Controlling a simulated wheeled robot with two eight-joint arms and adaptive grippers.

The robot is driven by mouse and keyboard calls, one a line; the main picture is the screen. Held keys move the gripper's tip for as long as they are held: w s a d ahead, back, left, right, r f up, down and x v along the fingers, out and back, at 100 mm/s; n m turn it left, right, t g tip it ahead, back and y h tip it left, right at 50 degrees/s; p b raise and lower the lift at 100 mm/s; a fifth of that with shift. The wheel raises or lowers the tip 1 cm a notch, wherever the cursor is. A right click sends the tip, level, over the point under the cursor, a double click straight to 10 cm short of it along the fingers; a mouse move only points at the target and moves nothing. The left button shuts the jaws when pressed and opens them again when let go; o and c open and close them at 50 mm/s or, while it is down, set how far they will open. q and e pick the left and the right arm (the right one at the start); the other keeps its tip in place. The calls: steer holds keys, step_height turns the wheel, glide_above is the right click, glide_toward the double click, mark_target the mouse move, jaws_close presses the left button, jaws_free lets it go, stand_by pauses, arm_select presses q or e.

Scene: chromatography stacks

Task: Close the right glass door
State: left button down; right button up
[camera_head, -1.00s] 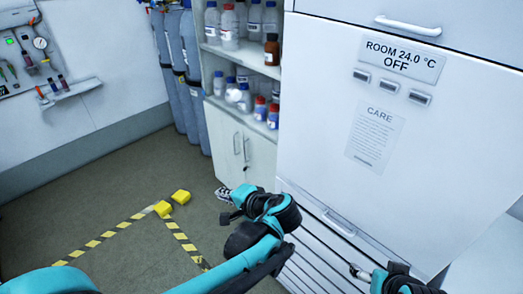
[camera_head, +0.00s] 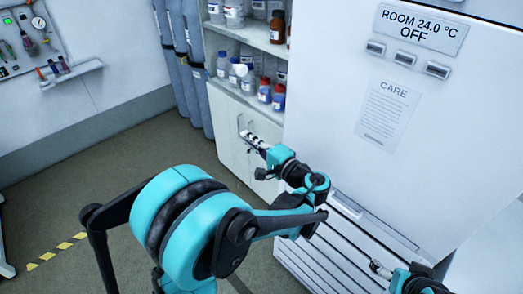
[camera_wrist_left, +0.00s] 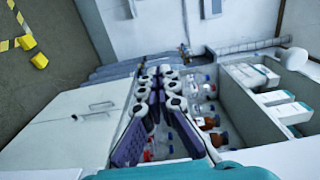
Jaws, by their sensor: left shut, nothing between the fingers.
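I cannot make out a glass door in either view. The cabinet with open-looking bottle shelves (camera_head: 240,105) stands in the middle of the head view, with white lower doors (camera_head: 233,150) below. My left gripper (camera_head: 250,138) is shut and empty, in front of those lower doors in the head view. In the left wrist view its fingers (camera_wrist_left: 160,75) point toward the wall, with the lower doors (camera_wrist_left: 70,125) left and bottles (camera_wrist_left: 205,110) right. My right gripper (camera_head: 376,266) is small at the lower right, in front of the white unit; its jaws are unclear.
A large white unit (camera_head: 330,110) with a CARE sheet stands right of the cabinet, slats below. Grey gas cylinders (camera_head: 187,70) stand left of the cabinet. A tool rack (camera_head: 70,75) hangs on the wall. The floor (camera_head: 60,190) at left is largely clear.

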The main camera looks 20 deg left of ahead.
mark_target(233, 127)
arm_select(q)
steer(key=b+x, duration=0.1)
steer(key=x, duration=0.3)
steer(key=shift+a, duration=0.1)
steer(key=shift+w+a, duration=0.1)
arm_select(e)
steer(key=shift+f, duration=0.65)
